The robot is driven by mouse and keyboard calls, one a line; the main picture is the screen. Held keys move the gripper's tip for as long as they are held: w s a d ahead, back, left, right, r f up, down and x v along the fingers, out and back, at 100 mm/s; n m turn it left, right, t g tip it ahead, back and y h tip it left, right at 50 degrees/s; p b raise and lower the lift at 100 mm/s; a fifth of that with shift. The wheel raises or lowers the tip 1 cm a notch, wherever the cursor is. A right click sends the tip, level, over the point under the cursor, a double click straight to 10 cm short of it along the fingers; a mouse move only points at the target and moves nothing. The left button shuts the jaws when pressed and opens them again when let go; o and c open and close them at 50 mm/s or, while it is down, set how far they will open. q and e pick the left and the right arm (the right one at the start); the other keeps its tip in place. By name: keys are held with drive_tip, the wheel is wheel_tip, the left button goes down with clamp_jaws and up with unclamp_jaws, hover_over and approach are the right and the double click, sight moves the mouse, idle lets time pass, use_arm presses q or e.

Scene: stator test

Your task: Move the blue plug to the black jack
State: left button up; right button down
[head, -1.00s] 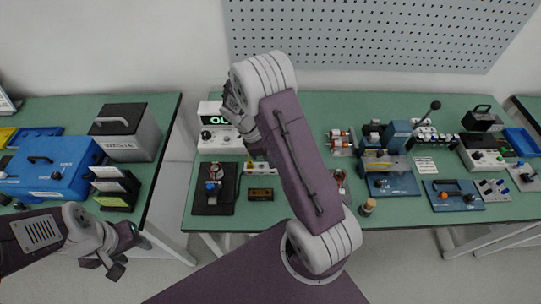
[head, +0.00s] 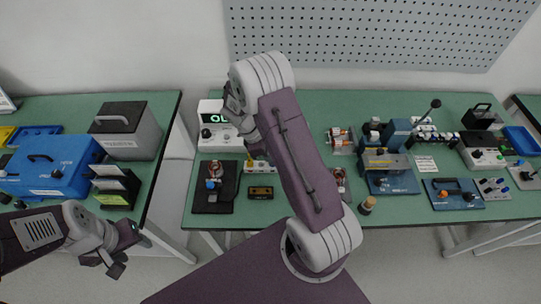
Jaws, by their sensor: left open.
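A small blue piece (head: 518,163), possibly the blue plug, shows on a small light panel (head: 531,181) at the far right of the bench. A dark spot (head: 527,176) on that panel may be the black jack; both are too small to be sure. My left gripper (head: 112,263) is open and empty at the lower left, below the left table's front edge and far from that panel. My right gripper (head: 234,107) is a dark shape beside the raised wrist, over the back left of the bench, partly hidden; its jaws cannot be made out.
The green bench (head: 310,105) carries a display meter (head: 215,137), a dark mat with a stator (head: 212,205), a blue press (head: 393,183) and a blue board (head: 453,206). A gap separates the tables.

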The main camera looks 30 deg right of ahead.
drive_tip(key=shift+f, duration=0.1)
drive_tip(key=shift+f, duration=0.2)
drive_tip(key=c, duration=1.3)
unclamp_jaws()
drive_tip(key=v, duration=0.9)
drive_tip(key=shift+w, duration=0.1)
